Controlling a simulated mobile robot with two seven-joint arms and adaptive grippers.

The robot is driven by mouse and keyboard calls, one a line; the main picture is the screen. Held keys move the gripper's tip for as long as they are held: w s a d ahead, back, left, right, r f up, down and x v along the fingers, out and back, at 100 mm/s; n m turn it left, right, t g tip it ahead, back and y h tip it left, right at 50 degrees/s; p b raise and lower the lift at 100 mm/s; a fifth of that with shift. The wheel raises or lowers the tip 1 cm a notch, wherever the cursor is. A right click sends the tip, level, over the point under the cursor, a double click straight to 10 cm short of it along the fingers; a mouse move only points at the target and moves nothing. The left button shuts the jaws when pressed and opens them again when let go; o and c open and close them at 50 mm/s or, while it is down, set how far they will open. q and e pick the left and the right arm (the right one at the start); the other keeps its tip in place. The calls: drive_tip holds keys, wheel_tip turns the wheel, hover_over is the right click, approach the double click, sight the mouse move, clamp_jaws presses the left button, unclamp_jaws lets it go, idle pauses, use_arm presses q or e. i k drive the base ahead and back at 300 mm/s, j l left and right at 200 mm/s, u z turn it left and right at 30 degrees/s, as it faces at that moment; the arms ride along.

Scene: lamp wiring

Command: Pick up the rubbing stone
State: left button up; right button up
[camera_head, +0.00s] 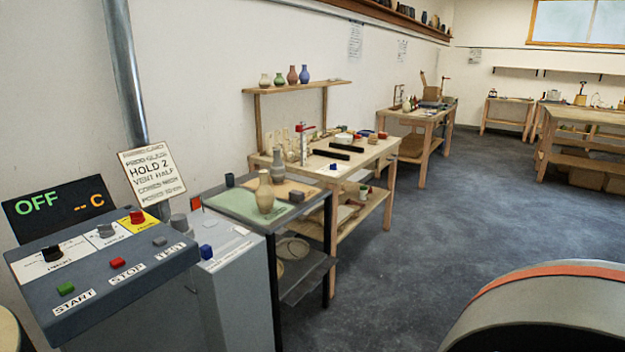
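A small dark grey block (296,196) lies on the dark-framed table (262,226), at the right end near a tan board; it may be the rubbing stone, but it is too small to be sure. Another small dark block (230,180) sits at the left back of the same table. Neither of my grippers is in view.
A control panel (110,262) with buttons and a display reading OFF (55,207) stands at the front left. A wooden bench (375,152) with several items stands beyond the dark table. A large rounded grey shape (540,310) fills the lower right. Floor (440,220) between is clear.

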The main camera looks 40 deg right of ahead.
sight(296, 195)
drive_tip(key=z, duration=1.15)
